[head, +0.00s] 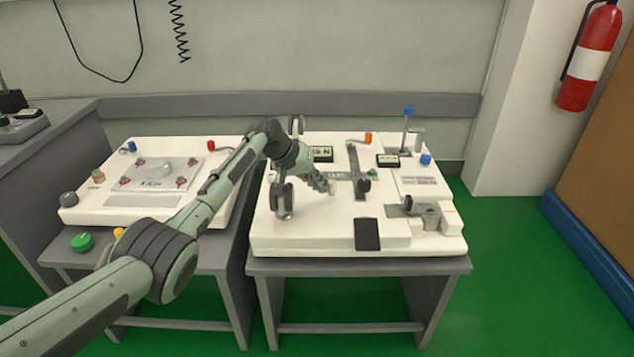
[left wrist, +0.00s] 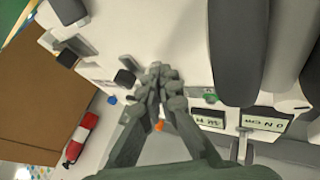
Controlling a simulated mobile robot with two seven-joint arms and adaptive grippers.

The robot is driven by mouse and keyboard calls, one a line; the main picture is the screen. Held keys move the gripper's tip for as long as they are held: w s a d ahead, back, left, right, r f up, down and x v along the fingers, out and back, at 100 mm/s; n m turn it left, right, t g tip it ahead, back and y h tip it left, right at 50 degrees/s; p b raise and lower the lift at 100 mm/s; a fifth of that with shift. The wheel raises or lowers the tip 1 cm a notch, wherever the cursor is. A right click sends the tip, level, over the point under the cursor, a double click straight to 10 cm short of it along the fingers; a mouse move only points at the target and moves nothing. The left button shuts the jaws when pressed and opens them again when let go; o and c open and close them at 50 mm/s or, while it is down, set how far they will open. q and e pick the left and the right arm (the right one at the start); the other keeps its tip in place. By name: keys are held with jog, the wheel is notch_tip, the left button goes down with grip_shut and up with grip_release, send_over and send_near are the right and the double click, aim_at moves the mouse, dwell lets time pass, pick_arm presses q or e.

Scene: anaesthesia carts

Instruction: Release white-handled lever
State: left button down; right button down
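My left gripper (head: 326,185) is above the white panel on the right-hand table, its fingers pointing right and down. In the left wrist view its fingertips (left wrist: 155,78) come together, with nothing visible between them. I cannot make out a clearly white-handled lever; it may be hidden behind my arm or blend into the white panel. A grey slotted rail (head: 354,160) lies just right of the gripper, apart from it as far as I can tell. A grey lever-like part with a dark knob (head: 408,203) is farther right. My right gripper is not in view.
The white panel (head: 300,243) also carries a blue-topped post (head: 407,112), an orange knob (head: 368,138) and a dark pad (head: 367,234). A second white panel (head: 150,216) stands left, under my arm. A red fire extinguisher (head: 590,60) hangs at the right. Green floor is clear on the right.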

pick_arm(q)
jog(key=v, duration=1.2)
